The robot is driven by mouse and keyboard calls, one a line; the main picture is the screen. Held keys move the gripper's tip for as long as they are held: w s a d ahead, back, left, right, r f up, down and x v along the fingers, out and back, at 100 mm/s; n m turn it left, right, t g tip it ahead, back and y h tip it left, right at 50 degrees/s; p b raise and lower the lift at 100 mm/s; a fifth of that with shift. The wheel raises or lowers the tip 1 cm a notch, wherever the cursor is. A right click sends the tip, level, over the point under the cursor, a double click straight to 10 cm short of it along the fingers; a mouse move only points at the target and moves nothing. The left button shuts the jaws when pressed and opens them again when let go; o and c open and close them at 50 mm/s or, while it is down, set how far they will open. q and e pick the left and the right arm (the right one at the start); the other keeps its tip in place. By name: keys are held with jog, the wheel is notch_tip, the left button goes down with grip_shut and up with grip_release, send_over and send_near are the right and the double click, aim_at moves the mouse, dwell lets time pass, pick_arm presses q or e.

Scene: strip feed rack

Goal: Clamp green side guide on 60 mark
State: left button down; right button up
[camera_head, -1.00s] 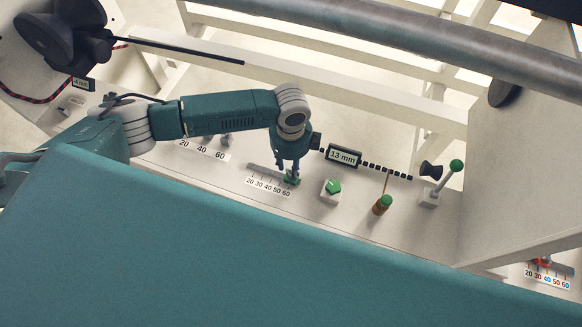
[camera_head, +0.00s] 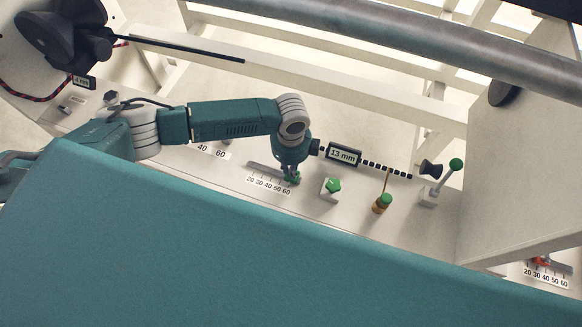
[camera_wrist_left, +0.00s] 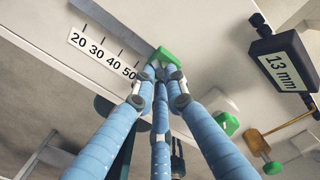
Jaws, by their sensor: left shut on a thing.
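The green side guide (camera_wrist_left: 168,56) sits on a grey rail (camera_wrist_left: 112,28) near the high end of the number strip (camera_wrist_left: 103,55) in the left wrist view. The marks 20 to 50 show there; the 60 is hidden behind my fingers. My left gripper (camera_wrist_left: 160,74) is shut on the guide. In the head view my left gripper (camera_head: 291,177) comes down over the guide (camera_head: 296,180), close to the 60 of the strip (camera_head: 268,185). My gripper covers much of the guide, so its exact alignment with the mark cannot be told.
A green knob on a white block (camera_head: 331,187) stands just right of the gripper. Beyond it are a green-topped brass post (camera_head: 382,203), a green-ball lever (camera_head: 455,165) and a 13 mm display (camera_head: 344,155). A red guide (camera_head: 541,261) has its own scale at far right.

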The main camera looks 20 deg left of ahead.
pick_arm(q)
jog(key=shift+m, duration=0.4)
jog(key=m, duration=0.4)
jog(key=shift+w+r, duration=0.1)
jog(key=m, duration=0.4)
jog(key=shift+a, duration=0.1)
jog(key=shift+w+m, duration=0.15)
jog(key=shift+m, duration=1.95)
pick_arm(e)
jog(key=shift+w+f, duration=0.2)
jog(key=shift+w, duration=0.15)
pick_arm(q)
jog(key=c, duration=1.8)
grip_release()
jog(key=shift+o, duration=0.2)
notch_tip(320, 180, up, 12)
